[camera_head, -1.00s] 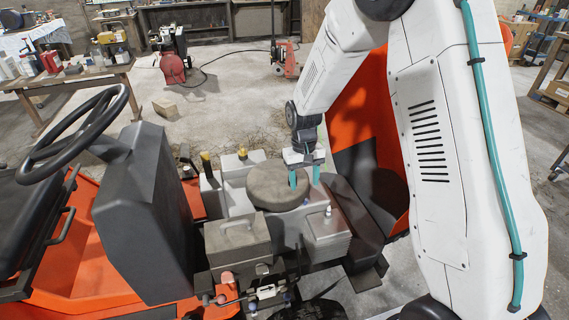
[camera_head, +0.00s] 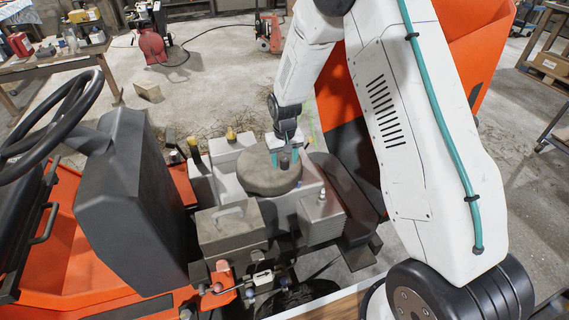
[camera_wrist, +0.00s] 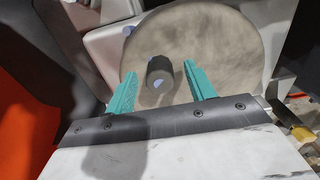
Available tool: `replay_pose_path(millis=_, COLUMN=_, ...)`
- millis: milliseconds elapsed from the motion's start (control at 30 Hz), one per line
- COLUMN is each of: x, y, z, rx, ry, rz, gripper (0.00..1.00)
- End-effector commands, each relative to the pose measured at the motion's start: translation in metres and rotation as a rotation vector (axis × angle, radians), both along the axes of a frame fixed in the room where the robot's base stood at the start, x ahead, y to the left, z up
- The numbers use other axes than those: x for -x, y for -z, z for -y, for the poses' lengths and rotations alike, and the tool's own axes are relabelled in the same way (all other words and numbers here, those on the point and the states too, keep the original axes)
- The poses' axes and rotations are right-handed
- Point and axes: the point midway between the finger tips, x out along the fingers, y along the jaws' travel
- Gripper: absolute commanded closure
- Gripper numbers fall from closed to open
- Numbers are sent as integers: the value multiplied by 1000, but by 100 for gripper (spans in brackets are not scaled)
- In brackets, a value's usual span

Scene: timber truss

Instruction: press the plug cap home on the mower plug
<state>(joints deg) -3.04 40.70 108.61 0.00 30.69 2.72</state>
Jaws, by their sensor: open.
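The plug cap (camera_wrist: 160,72) looks like a short dark cylinder with a pale blue centre. In the wrist view it is over the round dusty engine cover (camera_wrist: 215,40), between the teal fingers of my gripper (camera_wrist: 162,88), with a gap on each side. In the head view my gripper (camera_head: 285,158) is open above the right part of that cover, and the cap (camera_head: 284,161) is a small dark shape between the fingers. The mower plug (camera_head: 322,194), pale and upright, stands on the finned engine block, to the right of and nearer than my gripper. Whether the cap touches the cover is unclear.
The orange mower has a steering wheel (camera_head: 55,125) and a dark console (camera_head: 145,190) at left. A grey box with a handle (camera_head: 232,228) stands left of the plug.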

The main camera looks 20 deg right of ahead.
Motion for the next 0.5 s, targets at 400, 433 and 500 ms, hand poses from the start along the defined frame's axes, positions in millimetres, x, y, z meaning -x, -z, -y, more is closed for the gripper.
replay_pose_path(millis=400, x=0, y=5, z=0, rx=0, ry=0, rz=0, gripper=79)
replay_pose_path(millis=433, x=0, y=5, z=0, rx=0, ry=0, rz=1, gripper=87)
replay_pose_path(millis=500, x=0, y=5, z=0, rx=0, ry=0, rz=0, gripper=94)
